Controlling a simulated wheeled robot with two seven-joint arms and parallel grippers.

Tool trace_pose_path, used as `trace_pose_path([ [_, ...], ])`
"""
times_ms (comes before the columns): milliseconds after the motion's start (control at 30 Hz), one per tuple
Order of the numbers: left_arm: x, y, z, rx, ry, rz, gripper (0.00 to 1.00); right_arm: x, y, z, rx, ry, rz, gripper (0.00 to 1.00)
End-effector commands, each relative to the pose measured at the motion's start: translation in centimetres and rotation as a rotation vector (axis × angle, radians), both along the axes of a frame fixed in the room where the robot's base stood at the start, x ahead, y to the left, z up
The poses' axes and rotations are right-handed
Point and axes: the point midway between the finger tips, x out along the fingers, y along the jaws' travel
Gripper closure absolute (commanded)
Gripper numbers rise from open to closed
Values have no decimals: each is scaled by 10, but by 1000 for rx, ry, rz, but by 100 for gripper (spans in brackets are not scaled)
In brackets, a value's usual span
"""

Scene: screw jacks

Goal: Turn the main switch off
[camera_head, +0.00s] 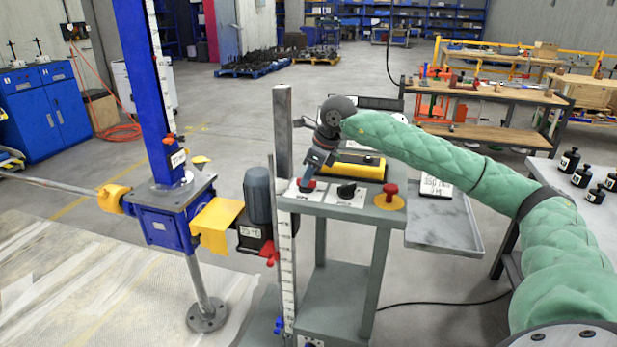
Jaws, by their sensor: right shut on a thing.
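A grey control stand (340,211) carries a row of controls on its top. At its left end a red switch knob (308,186) sits on a white plate (294,190). My right gripper (311,178) reaches down from above and is shut on this red knob; the jaws partly hide it. To its right is a black rotary knob (347,190) on another white plate. Further right is a red mushroom button (390,191) on a yellow disc. The labels are too small to read. My left gripper is not in view.
A yellow-and-black device (358,166) lies behind the controls. A grey side shelf (448,226) holds a white sign (436,187). Left of the stand are a motor (258,196) and a blue screw jack (166,214). A table with black weights (570,162) stands right.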

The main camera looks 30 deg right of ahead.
Motion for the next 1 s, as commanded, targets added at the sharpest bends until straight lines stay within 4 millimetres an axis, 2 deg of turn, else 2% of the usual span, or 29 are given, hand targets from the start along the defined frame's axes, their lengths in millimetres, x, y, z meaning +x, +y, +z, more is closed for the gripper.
trace_pose_path([
  [200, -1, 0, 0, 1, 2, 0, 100, 0, -1, 0, 0, 0, -1, 100],
  [233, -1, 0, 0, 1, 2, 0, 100, 0, -1, 0, 0, 0, -1, 85],
  [333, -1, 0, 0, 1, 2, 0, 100, 0, -1, 0, 0, 0, -1, 66],
  [700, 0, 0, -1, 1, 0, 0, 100, -1, -1, 4, 0, 0, 0, 65],
  [867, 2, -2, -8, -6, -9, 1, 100, -7, -7, 21, 0, -3, -1, 65],
  [1000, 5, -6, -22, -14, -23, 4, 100, -13, -13, 42, 0, -2, -2, 65],
])
